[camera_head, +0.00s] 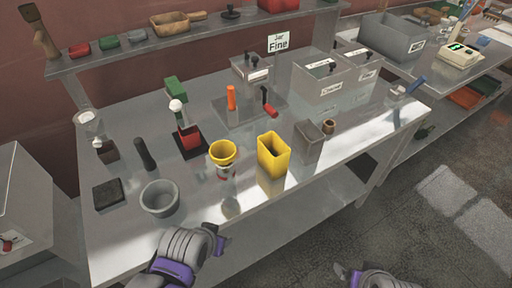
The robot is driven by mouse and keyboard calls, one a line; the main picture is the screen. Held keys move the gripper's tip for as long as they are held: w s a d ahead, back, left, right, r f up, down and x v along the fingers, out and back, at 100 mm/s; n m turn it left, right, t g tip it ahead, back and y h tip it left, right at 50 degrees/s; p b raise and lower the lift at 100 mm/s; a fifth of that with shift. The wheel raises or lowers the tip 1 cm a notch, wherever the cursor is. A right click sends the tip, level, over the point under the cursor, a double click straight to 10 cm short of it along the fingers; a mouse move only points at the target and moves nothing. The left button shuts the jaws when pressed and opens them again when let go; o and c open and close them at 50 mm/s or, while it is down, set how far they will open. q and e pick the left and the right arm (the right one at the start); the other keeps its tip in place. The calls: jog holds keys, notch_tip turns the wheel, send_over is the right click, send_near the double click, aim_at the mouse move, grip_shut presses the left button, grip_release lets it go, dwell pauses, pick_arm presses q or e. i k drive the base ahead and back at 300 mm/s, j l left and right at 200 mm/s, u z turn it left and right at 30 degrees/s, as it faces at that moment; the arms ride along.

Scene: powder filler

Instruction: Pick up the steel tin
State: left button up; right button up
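A square, open-topped steel container (309,142) stands on the metal bench right of the yellow bin. I cannot tell which of these is the steel tin. My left gripper (219,241) is low at the bench's front edge, in front of the can and apart from it; its finger gap is unclear. My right gripper (345,274) is only partly in view at the bottom edge, beyond the bench front, with its fingers too cut off to read.
The yellow bin (272,156) stands between the funnel and the steel container. A grey bowl (160,198) is at the front left. A small brown cup (328,126) stands beside the steel container. Labelled metal bins (320,86) stand behind. The bench front right is clear.

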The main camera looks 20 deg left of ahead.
aim_at(308, 140)
jog(key=i+l+z, duration=0.1)
jog(key=i+l, duration=0.25)
jog(key=l, duration=0.2)
jog(key=i+l, duration=0.35)
jog(key=l, duration=0.15)
jog(key=z, duration=0.05)
